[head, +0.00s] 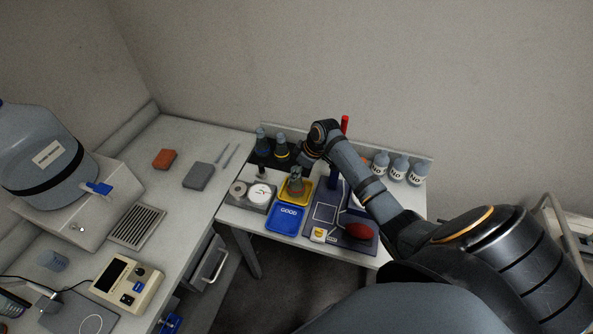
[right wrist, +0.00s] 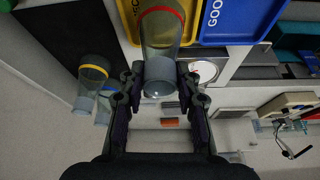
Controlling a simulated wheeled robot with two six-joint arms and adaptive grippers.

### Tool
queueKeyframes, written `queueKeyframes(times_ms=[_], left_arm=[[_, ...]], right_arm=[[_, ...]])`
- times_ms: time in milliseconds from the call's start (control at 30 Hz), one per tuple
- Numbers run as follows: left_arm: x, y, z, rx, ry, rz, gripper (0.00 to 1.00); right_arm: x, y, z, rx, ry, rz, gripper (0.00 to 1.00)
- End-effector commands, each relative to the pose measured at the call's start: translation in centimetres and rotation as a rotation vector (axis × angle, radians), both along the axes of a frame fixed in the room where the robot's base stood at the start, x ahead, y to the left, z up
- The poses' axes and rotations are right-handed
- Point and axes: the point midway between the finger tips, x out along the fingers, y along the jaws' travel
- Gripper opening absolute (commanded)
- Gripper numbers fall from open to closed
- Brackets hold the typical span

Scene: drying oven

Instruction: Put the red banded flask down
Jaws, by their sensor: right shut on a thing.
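The red banded flask (head: 295,186) shows over the yellow tray (head: 284,198) in the head view; whether its base touches the tray I cannot tell. In the right wrist view the flask (right wrist: 160,35) has a red band around its wide body, and its neck lies between the fingers. My right gripper (head: 302,163) is shut on the neck; its fingers also show in the right wrist view (right wrist: 160,85). The yellow tray also shows there (right wrist: 205,28), beside the flask. My left gripper is not in view.
A blue GOOD tray (head: 286,219) adjoins the yellow one. A yellow banded flask (head: 282,150) and another flask (head: 262,141) stand behind. A round white dial (head: 259,194) is at left, a red bulb (head: 358,231) at right.

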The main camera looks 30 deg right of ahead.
Motion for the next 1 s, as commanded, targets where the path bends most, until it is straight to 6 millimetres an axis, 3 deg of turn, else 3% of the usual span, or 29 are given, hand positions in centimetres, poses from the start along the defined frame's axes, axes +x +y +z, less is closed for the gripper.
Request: queueKeyframes(times_ms=[67,467,500,633,1000], left_arm=[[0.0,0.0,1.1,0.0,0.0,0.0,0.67],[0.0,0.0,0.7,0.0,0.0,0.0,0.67],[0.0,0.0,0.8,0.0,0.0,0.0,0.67],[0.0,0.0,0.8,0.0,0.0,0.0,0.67],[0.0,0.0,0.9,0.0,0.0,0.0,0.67]], right_arm=[[0.0,0.0,-0.5,0.002,0.0,-0.001,0.0],[0.1,0.0,-1.6,0.0,-0.002,0.0,0.0],[0.0,0.0,-1.5,0.0,-0.002,0.0,0.37],[0.0,0.0,-1.5,0.0,-0.002,0.0,0.54],[0.0,-0.1,-1.0,-0.001,-0.003,0.0,0.55]])
